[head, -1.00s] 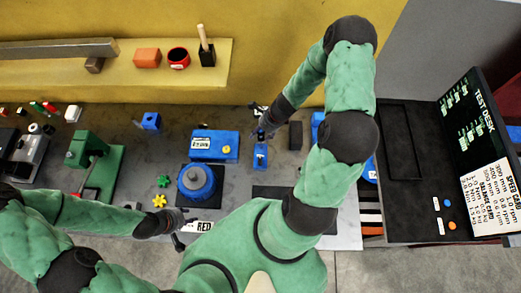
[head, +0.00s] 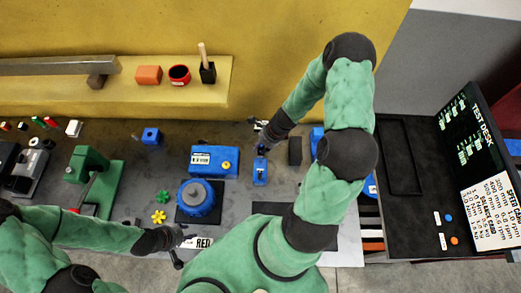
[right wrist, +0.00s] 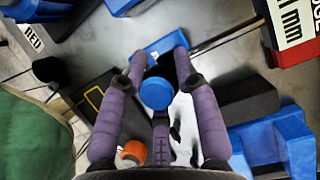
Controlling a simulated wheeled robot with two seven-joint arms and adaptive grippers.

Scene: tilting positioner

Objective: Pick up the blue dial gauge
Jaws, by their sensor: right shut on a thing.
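The blue dial gauge (right wrist: 155,93) shows in the right wrist view as a round blue disc between the purple fingers of my right gripper (right wrist: 160,62). My right gripper is shut on it. In the head view my right gripper (head: 262,148) is just behind a small blue block (head: 260,172) on the table, and the gauge is mostly hidden there. The blue block also shows beyond the fingertips in the right wrist view (right wrist: 166,45). My left gripper (head: 190,238) is low by the RED card (head: 203,243); its fingers are too small to judge.
A blue box (head: 210,170) and a round blue device (head: 198,197) stand left of my right gripper. A dark block (head: 295,151) stands close on its right. A green press (head: 95,185) is further left. A yellow shelf (head: 120,95) runs behind, and the test desk (head: 400,220) is at right.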

